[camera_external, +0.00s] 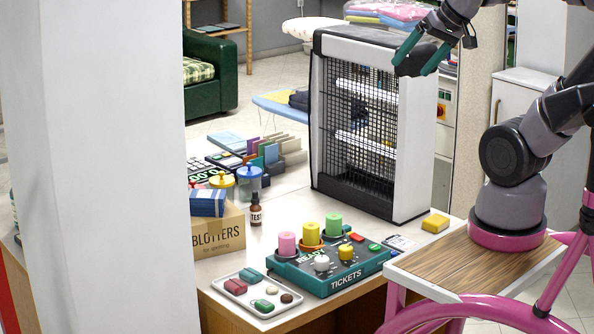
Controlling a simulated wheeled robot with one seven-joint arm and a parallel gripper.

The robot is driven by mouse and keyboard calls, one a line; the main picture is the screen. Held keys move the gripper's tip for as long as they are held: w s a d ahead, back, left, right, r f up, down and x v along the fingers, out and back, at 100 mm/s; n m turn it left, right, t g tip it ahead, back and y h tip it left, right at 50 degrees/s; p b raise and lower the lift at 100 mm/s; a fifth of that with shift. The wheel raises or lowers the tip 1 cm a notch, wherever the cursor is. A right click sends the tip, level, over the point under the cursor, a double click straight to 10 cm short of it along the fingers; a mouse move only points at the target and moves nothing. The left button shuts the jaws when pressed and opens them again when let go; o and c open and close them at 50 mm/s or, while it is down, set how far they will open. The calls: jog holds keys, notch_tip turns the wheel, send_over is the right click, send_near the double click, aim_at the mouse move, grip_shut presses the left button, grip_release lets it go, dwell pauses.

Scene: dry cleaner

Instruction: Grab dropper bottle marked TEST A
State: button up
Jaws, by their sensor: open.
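A small dark brown dropper bottle (256,212) with a pale label reading "TEST" stands upright on the counter, just right of the blotters box. The rest of its label is too small to read. My gripper (418,56) is at the top right, high above the counter in front of the heater's upper right corner. Its two green-tipped fingers are apart and nothing is between them. It is well away from the bottle, up and to the right.
A cardboard blotters box (217,236) stands left of the bottle, with a blue-lidded jar (249,184) behind. A teal tickets console (335,277) and a white tray (258,293) lie in front. A tall caged heater (370,120) stands behind right. A yellow block (435,223) sits near the edge.

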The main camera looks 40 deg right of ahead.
jog(key=c, duration=0.4)
jog(key=shift+a, duration=0.1)
